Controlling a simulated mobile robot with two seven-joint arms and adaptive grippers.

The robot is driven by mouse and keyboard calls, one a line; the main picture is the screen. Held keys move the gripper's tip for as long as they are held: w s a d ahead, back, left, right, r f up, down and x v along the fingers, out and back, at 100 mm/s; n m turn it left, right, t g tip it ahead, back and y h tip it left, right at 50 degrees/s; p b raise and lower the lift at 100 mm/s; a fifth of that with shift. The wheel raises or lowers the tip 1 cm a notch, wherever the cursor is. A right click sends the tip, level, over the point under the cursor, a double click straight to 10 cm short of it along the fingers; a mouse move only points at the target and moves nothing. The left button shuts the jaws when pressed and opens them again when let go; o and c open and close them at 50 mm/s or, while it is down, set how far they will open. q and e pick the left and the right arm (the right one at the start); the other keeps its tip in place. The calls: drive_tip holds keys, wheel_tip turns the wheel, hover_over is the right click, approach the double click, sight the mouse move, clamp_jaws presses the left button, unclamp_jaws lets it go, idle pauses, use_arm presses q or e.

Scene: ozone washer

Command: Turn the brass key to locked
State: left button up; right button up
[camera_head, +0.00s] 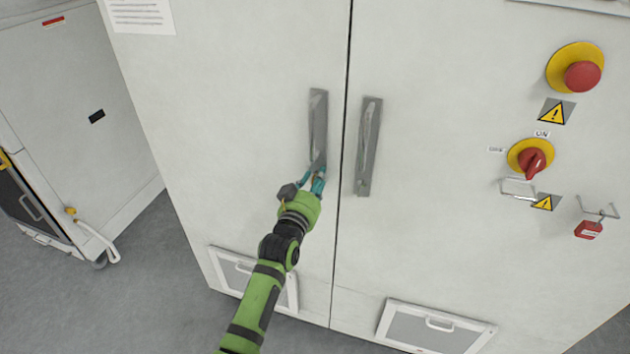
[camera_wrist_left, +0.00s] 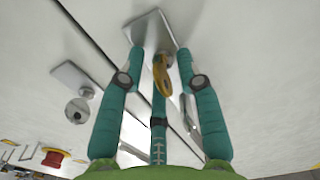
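The brass key (camera_wrist_left: 161,74) shows in the left wrist view between the teal fingers of my left gripper (camera_wrist_left: 160,60), just below the end of a grey handle plate (camera_wrist_left: 152,28). The key overlaps the tip of the middle finger. The two outer fingers stand apart on either side of it. Whether the fingers press on the key is unclear. In the head view my left gripper (camera_head: 312,182) is at the lower end of the left door handle (camera_head: 318,120), and I cannot make out the key there. My right gripper is in neither view.
The right door handle (camera_head: 368,145) is close beside, across the door seam. A red rotary switch (camera_head: 532,162), emergency button (camera_head: 582,76) and red padlock (camera_head: 588,229) are on the right door. Vent panels (camera_head: 436,329) are low on the doors. Another cabinet (camera_head: 70,110) stands at left.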

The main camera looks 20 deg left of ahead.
use_arm(q)
drive_tip(key=shift+s, duration=0.1)
drive_tip(key=s, duration=1.2)
drive_tip(key=shift+a, duration=0.2)
drive_tip(key=shift+w, duration=0.1)
drive_tip(key=s+d+f+g, duration=0.1)
drive_tip(key=s+f+g, duration=0.25)
drive_tip(key=f, duration=0.75)
drive_tip(key=s+f+m+g, duration=0.15)
drive_tip(key=s+f, duration=0.35)
drive_tip(key=f, duration=0.6)
drive_tip(key=s+d+f+g, duration=0.1)
drive_tip(key=s+f+g, duration=0.25)
drive_tip(key=f, duration=0.85)
drive_tip(key=s+a+f+g, duration=0.2)
drive_tip(key=s+f, duration=0.4)
drive_tip(key=s, duration=0.5)
drive_tip(key=s+a+f+g, duration=0.2)
drive_tip(key=s+f, duration=0.4)
drive_tip(key=s, duration=0.5)
drive_tip(key=s+a+f+g, duration=0.1)
drive_tip(key=s+f+g, duration=0.3)
drive_tip(key=s, duration=0.7)
wheel_tip(320, 180, down, 2)
drive_tip(key=shift+s+a+f+m+y, duration=0.2)
drive_tip(key=shift+s+a+m+y, duration=0.1)
drive_tip(key=shift+a+m, duration=0.1)
